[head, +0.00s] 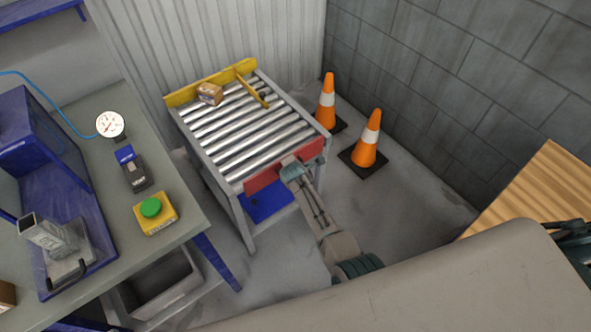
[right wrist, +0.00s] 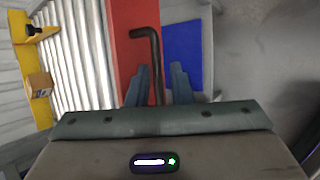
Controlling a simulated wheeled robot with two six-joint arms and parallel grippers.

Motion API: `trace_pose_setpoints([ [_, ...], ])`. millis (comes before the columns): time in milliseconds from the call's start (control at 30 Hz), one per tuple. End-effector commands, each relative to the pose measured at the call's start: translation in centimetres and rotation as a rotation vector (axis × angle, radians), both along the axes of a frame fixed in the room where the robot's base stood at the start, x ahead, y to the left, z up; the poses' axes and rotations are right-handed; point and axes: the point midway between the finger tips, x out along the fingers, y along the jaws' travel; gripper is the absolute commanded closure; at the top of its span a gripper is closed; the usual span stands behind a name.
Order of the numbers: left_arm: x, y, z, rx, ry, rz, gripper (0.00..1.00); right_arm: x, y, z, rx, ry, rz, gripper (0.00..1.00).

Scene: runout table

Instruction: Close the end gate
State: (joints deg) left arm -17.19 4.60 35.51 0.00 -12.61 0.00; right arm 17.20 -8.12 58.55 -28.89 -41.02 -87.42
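The end gate (head: 262,178) is a red panel along the near end of the roller table (head: 245,125). It lies right at the roller ends; I cannot tell its exact tilt. In the right wrist view the red gate (right wrist: 123,50) carries a black bent handle (right wrist: 155,60). My right gripper (head: 290,168) is at the gate's face in the head view. In the right wrist view my right gripper (right wrist: 160,84) has its fingers apart, with the handle's straight part showing between them. Contact with the handle is not clear. My left gripper is not in view.
A small brown box (head: 209,93) sits at the table's far end by a yellow rail (head: 205,85) and yellow bar (head: 252,90). Two orange cones (head: 365,145) stand to the right. A workbench (head: 95,180) stands left. A blue item (head: 265,205) is below the gate.

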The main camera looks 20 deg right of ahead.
Motion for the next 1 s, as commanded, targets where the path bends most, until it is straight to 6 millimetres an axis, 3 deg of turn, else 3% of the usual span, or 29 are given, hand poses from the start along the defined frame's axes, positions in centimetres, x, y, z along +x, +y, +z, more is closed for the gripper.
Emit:
trace_pose_setpoints([
  [400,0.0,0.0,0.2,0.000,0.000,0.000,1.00,-3.1,0.9,3.6,0.000,0.003,-0.001,0.80],
  [1000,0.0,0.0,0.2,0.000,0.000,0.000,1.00,-3.3,0.9,3.8,-0.001,0.005,-0.001,0.80],
])
